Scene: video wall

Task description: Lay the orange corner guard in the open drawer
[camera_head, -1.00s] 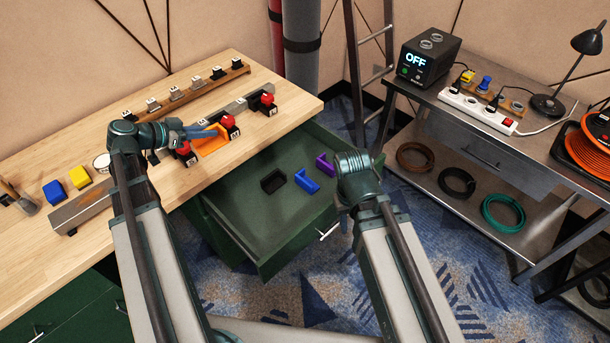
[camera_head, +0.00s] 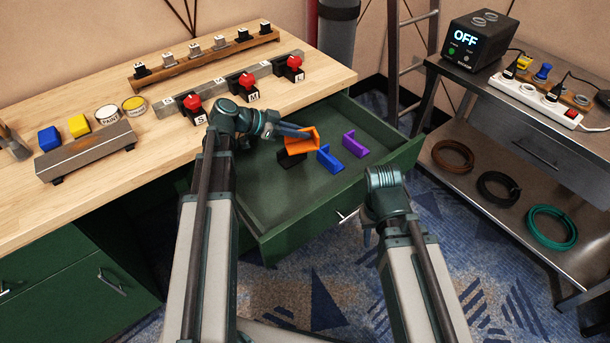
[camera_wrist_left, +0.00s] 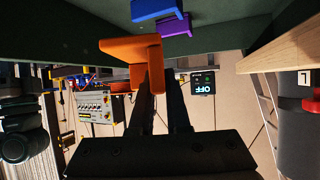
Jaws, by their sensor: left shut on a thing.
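My left gripper (camera_head: 296,132) is shut on the orange corner guard (camera_head: 301,142) and holds it above the open green drawer (camera_head: 280,205). The guard also shows at the fingertips in the left wrist view (camera_wrist_left: 118,48). In the head view it partly covers a black corner guard (camera_head: 291,158) in the drawer. A blue guard (camera_head: 329,160) and a purple guard (camera_head: 354,145) lie to its right in the drawer; both show at the top of the left wrist view.
A metal shelf unit (camera_head: 480,150) with cable coils stands to the right. The drawer's front left floor is bare.

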